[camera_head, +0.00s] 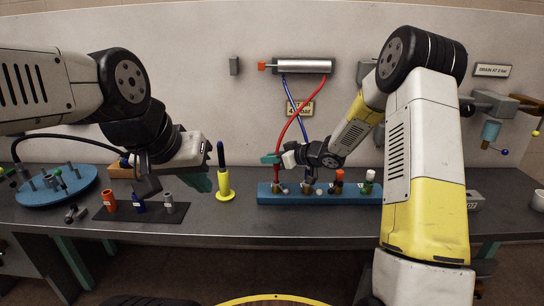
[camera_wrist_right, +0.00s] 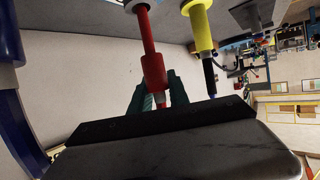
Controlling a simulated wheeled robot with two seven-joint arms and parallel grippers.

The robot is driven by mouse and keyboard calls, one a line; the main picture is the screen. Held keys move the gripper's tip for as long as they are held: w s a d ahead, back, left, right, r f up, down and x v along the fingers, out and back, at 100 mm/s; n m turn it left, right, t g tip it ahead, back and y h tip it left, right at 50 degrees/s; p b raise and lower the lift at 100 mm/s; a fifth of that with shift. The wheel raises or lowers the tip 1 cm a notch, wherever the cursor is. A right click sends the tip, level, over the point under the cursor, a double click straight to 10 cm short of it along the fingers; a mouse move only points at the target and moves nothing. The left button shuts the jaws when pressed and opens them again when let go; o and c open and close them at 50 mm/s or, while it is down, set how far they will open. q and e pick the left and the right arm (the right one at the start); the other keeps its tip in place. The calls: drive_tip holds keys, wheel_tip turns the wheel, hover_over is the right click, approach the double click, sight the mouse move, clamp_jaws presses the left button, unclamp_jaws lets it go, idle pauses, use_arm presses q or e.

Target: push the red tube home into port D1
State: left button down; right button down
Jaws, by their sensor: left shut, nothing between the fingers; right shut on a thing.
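The red tube (camera_head: 286,131) hangs from the silver cylinder (camera_head: 303,66) on the wall and curves down to my right gripper (camera_head: 271,159). In the right wrist view, the red tube's thick end (camera_wrist_right: 154,70) is between the green fingers of the right gripper (camera_wrist_right: 160,98), which are shut on it. The right gripper is above the left end of the blue port block (camera_head: 320,197). Port labels are too small to read, so I cannot tell which is D1 or whether the tube is seated. My left gripper (camera_head: 202,182) is shut and empty, left of the yellow holder.
A yellow holder (camera_head: 223,186) with a dark rod stands left of the block. A blue tube (camera_head: 293,100) runs down to the block. Red (camera_head: 339,173) and green caps sit on its right part. A dark mat (camera_head: 150,213) with small fittings and a round blue tray (camera_head: 70,190) are left.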

drive_tip(key=shift+f, duration=1.8)
drive_tip(key=c, duration=1.2)
unclamp_jaws()
drive_tip(key=shift+o, duration=0.2)
drive_tip(key=v, duration=0.7)
drive_tip(key=shift+s+d, duration=0.25)
drive_tip(key=shift+s, duration=0.05)
drive_tip(key=shift+r, duration=0.15)
drive_tip(key=shift+r, duration=0.1)
